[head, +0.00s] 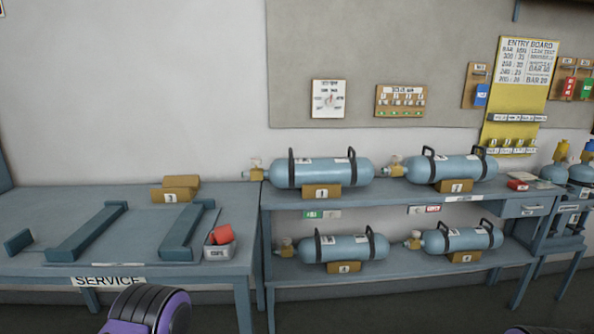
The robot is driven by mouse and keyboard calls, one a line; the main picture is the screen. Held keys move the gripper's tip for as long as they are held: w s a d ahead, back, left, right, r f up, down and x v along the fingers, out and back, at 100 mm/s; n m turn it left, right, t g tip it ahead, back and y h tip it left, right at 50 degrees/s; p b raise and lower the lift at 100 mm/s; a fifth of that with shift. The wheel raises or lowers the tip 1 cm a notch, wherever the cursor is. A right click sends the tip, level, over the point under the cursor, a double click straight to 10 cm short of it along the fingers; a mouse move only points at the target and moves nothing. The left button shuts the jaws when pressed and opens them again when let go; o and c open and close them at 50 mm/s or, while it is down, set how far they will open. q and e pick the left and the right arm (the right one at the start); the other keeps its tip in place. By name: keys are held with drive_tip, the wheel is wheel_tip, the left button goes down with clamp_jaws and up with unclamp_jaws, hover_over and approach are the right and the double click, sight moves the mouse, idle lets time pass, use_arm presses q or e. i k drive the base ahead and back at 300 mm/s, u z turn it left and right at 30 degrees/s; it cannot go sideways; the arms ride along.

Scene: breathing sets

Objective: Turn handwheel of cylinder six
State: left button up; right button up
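Several blue cylinders lie on a two-level rack, each with a brass valve at its left end. The top ones are the cylinder tagged 1 (330,172) and the cylinder tagged 2 (460,165). Below lie a lower left cylinder (350,247) and a lower right cylinder (470,239). Their tags are too small to read surely, so I cannot tell which is cylinder six. The lower valves (286,247) and (414,240) are small; their handwheels are not clear.
A service table (70,263) stands left with teal rails, a block tagged 3 (170,196) and a grey box holding something red (219,251). More blue cylinders (561,173) stand upright at the right edge. A yellow entry board (524,75) hangs behind.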

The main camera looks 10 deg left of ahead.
sight(255, 161)
drive_tip(key=z, duration=0.4)
drive_tip(key=i, duration=1.35)
drive_tip(key=u, duration=0.75)
